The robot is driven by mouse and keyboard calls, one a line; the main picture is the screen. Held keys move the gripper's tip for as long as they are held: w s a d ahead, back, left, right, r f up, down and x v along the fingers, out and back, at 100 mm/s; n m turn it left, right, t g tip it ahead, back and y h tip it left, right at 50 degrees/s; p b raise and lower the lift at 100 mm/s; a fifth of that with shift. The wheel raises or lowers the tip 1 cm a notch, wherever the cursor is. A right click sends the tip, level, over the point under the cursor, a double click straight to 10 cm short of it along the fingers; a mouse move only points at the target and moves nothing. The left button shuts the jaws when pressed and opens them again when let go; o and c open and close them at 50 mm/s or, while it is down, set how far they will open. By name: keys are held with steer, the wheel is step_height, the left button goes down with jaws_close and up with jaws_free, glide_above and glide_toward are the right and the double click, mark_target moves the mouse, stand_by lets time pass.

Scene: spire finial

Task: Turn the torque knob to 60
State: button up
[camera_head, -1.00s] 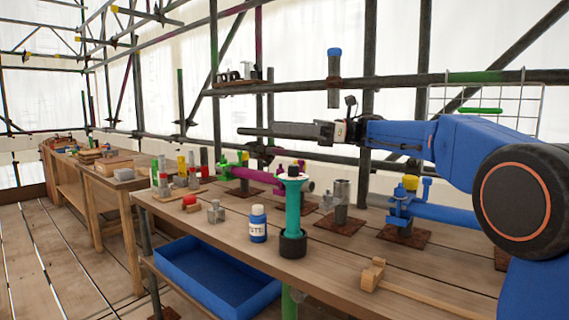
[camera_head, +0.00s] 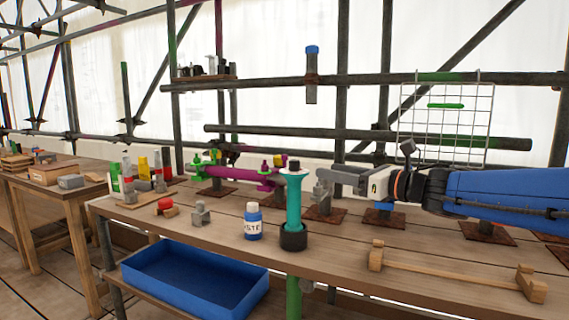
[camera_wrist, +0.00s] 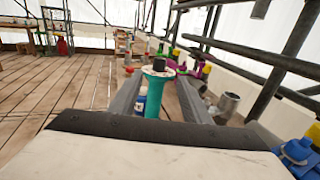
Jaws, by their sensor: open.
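A teal post tool (camera_head: 293,205) stands upright on the bench in a black foot (camera_head: 293,237). It has a pale flange (camera_head: 293,172) on top, with a small dark knob (camera_head: 294,164) above it. My gripper (camera_head: 327,180) is just right of the tool's upper part, about level with the flange, and its jaws point left. In the wrist view, the teal tool (camera_wrist: 153,103), its flange (camera_wrist: 158,73) and dark knob (camera_wrist: 158,65) appear between the open, empty jaws (camera_wrist: 160,82). Any scale markings are too small to read.
A white-labelled blue bottle (camera_head: 253,222) stands left of the tool. Wooden parts (camera_head: 450,271) lie at the front right. A magenta pipe (camera_head: 235,174) and scaffold rails (camera_head: 370,145) are behind. A blue tray (camera_head: 195,278) sits below the bench.

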mark_target(294, 165)
steer(key=x, duration=1.7)
steer(key=shift+w+a, duration=0.1)
steer(key=shift+w, duration=0.05)
steer(key=c, duration=1)
